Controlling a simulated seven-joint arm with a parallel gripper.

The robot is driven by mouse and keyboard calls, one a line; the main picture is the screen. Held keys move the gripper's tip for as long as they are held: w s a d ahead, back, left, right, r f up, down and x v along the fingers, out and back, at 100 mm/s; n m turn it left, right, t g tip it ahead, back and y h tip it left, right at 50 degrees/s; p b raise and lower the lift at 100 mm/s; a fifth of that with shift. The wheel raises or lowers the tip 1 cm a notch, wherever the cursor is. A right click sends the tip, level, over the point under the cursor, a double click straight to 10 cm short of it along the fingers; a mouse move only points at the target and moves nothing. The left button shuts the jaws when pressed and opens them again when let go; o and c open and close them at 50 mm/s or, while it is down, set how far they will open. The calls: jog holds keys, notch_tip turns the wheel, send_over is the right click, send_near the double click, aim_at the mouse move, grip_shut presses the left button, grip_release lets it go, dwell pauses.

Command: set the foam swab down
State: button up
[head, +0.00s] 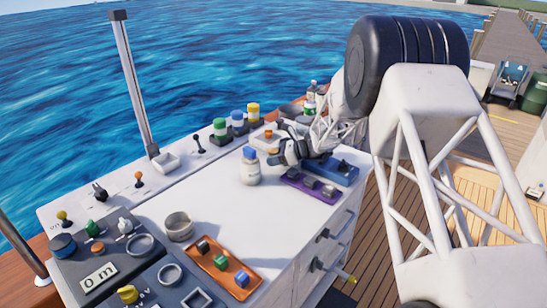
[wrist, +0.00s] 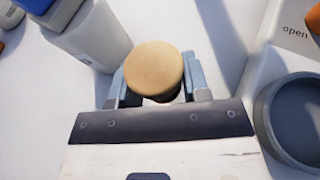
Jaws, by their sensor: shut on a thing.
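The foam swab (wrist: 153,70) shows in the wrist view as a tan, rounded end between the two blue-grey fingers. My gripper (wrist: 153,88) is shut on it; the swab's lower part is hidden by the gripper. In the head view my gripper (head: 282,157) is low over the white worktop, just right of a white bottle with a blue cap. I cannot make out the swab there.
The white bottle (head: 250,170) stands close by; it also shows in the wrist view (wrist: 88,32). A purple tray (head: 313,187), an orange tray (head: 228,268) and a round cup (head: 178,226) sit on the worktop (head: 215,190). Its middle is clear. A grey ring (wrist: 295,120) is at right.

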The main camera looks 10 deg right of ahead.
jog(key=shift+f, duration=0.4)
jog(key=o, duration=0.9)
jog(key=shift+r, duration=0.2)
jog(key=shift+r, duration=0.5)
jog(key=v, duration=1.2)
